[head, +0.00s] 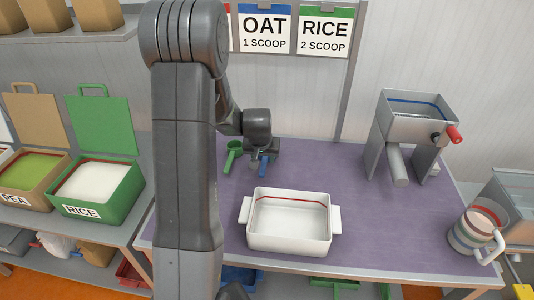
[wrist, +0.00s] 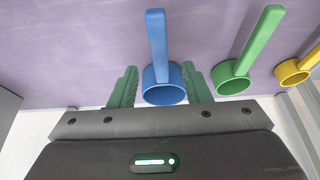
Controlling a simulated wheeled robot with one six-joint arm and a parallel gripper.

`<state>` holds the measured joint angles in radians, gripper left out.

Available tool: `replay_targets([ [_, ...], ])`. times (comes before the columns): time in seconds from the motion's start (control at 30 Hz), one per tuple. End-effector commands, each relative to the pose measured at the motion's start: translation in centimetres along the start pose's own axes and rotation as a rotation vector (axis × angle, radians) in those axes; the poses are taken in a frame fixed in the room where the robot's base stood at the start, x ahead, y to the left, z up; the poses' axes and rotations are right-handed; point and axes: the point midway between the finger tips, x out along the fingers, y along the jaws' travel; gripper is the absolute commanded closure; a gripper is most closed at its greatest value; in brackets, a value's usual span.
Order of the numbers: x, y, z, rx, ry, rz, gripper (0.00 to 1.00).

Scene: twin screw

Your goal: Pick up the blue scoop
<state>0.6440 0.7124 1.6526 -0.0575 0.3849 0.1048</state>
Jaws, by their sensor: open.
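The blue scoop (wrist: 165,84) shows in the wrist view with its round cup between the two green fingers of my gripper (wrist: 159,70). Its blue handle points up in that picture, beyond the fingertips. My gripper is open, with one finger on each side of the cup. I cannot tell whether either finger touches it. In the head view, a small part of the blue scoop (head: 264,166) shows below the end of my arm, near the back of the purple table. My arm hides much of that area.
A green scoop (wrist: 232,80) is close beside the blue one, with a yellow scoop (wrist: 294,71) further right. A white bin (head: 290,244) stands in front on the purple table (head: 370,230). A grey hopper (head: 418,118) and striped jug (head: 474,232) are at right.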

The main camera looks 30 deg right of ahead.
Motion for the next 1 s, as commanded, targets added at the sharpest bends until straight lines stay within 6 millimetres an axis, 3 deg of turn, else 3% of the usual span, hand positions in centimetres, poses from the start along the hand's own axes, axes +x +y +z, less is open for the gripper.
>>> replay_targets([
  [0.5, 4.9, 0.0, 0.7, 0.001, -0.002, 0.000, 0.56],
  [1.0, 5.2, 0.0, 0.7, 0.000, 0.000, 0.000, 0.56],
])
